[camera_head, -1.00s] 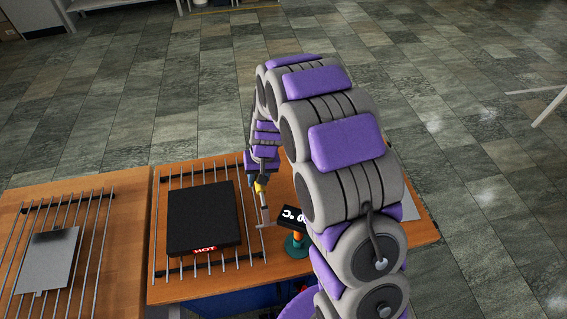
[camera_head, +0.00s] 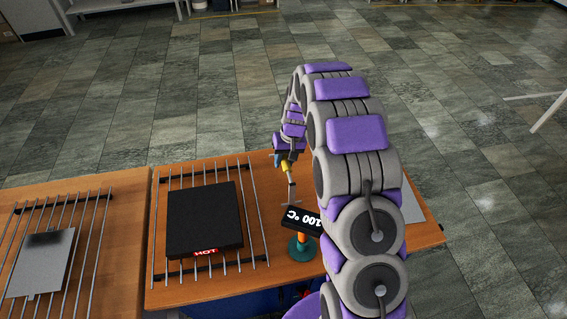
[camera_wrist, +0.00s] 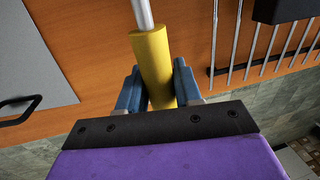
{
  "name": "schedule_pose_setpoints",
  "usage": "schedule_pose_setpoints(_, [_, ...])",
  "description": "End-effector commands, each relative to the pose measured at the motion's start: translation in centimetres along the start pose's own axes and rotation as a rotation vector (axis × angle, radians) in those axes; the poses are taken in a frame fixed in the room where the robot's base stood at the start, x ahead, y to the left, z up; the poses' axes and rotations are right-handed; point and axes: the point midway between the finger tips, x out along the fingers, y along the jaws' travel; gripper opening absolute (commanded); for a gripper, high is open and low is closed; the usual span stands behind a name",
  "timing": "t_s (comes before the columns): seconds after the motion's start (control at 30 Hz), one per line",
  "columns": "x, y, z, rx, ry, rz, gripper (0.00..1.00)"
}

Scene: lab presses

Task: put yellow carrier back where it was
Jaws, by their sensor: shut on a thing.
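The yellow carrier (camera_head: 285,165) shows as a yellow handle with a thin metal rod running down from it, held over the wooden table (camera_head: 268,271). My gripper (camera_head: 281,158) is shut on the yellow handle. In the wrist view the handle (camera_wrist: 152,60) sits between the blue fingers of my gripper (camera_wrist: 156,82), and the silver rod runs off the top edge. In the head view the rod's lower end is close to the black temperature display; I cannot tell whether it touches anything.
A black block marked HOT (camera_head: 205,220) lies on a rack of metal rods, left of the carrier. A display reading 100 °C (camera_head: 302,220) stands on a green base. A metal plate (camera_head: 43,262) lies on the left rack. A grey sheet (camera_head: 412,207) lies at the table's right.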

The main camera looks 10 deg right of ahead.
Motion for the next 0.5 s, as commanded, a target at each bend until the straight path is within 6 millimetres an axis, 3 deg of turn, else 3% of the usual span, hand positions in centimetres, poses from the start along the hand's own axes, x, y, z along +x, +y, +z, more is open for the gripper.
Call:
schedule_pose_setpoints(0.13, [1.1,0.8,0.0,0.002,0.002,-0.006,0.0])
schedule_pose_setpoints(0.4, [1.2,-0.1,0.0,0.001,0.001,0.003,0.0])
schedule_pose_setpoints(0.43, [1.3,-0.2,0.0,0.001,0.0,0.005,0.36])
schedule_pose_setpoints(0.5, [1.3,-0.3,0.0,0.001,0.0,0.007,0.43])
